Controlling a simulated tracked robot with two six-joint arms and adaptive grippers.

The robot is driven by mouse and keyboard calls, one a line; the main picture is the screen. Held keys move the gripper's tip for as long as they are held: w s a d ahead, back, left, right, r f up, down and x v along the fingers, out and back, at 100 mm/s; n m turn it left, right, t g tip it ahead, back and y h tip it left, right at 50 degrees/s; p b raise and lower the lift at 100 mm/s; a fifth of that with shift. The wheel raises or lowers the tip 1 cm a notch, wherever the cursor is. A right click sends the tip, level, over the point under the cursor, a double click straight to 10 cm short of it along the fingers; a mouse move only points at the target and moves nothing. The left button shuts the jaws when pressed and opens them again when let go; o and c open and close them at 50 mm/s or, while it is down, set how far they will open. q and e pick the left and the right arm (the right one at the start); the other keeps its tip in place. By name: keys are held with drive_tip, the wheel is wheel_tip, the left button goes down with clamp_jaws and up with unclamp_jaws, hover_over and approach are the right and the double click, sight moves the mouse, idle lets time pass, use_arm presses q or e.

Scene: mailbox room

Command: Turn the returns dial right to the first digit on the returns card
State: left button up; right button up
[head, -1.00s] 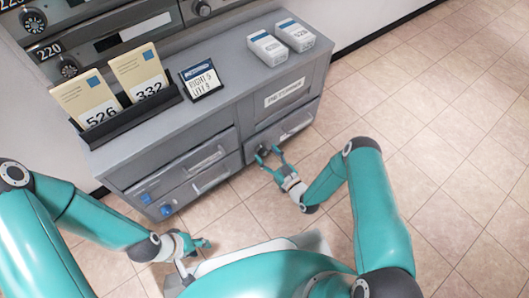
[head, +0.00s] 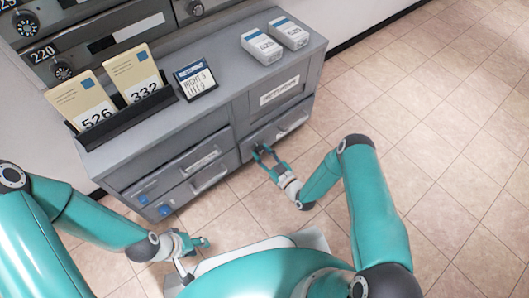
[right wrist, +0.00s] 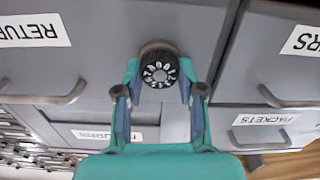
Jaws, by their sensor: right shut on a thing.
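The returns dial (right wrist: 160,72) is a round dark knob with white digits around its face, seen close up in the right wrist view. My right gripper (right wrist: 160,82) is shut on it, one finger on each side. In the head view, my right gripper (head: 263,150) is at the front of the grey cabinet. The returns card (head: 195,78) stands in a dark holder on the cabinet top, with two handwritten lines too small to read surely. My left gripper (head: 205,243) hangs empty low in front of the cabinet; its finger opening is unclear.
The grey cabinet (head: 205,120) has labelled drawers with bar handles. On its top are a black rack (head: 125,118) with envelopes marked 526 and 332, and two white boxes (head: 262,46). Mailboxes rise behind. Tiled floor (head: 440,140) is clear at right.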

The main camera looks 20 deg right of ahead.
drive_tip(key=n+p, duration=0.1)
drive_tip(key=n, duration=0.5)
drive_tip(key=shift+d+n, duration=0.15)
drive_tip(key=shift+n, duration=0.15)
idle(0.4)
drive_tip(key=o, duration=1.1)
drive_tip(key=shift+o, duration=0.2)
wheel_tip(320, 180, up, 10)
